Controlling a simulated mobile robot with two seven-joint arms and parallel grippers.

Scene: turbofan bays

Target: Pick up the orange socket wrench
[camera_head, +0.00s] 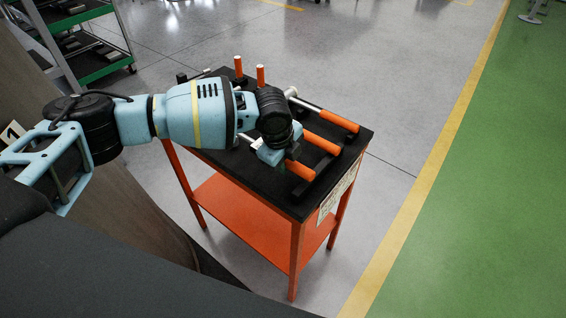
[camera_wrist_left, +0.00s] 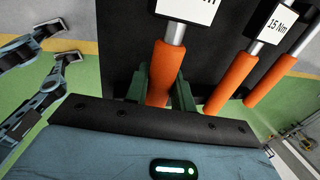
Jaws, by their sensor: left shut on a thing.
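Three wrenches with orange handles lie side by side on the black top of a small orange cart. My left gripper (camera_wrist_left: 162,88) is over the cart's near right side, its two dark green fingers shut on the handle of the nearest orange socket wrench (camera_wrist_left: 164,62). In the head view this handle (camera_head: 301,170) sticks out past the gripper, whose fingers are mostly hidden by the wrist. The middle wrench (camera_wrist_left: 231,78) and far wrench (camera_wrist_left: 272,77) are beside it, apart from the fingers. I cannot tell whether the held wrench touches the top. My right gripper is not in view.
The cart top (camera_head: 235,170) also carries upright orange handles (camera_head: 239,66) at its back edge. A lower orange shelf (camera_head: 235,205) is empty where visible. A green shelf rack (camera_head: 90,45) stands at upper left. The floor right of the cart is clear.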

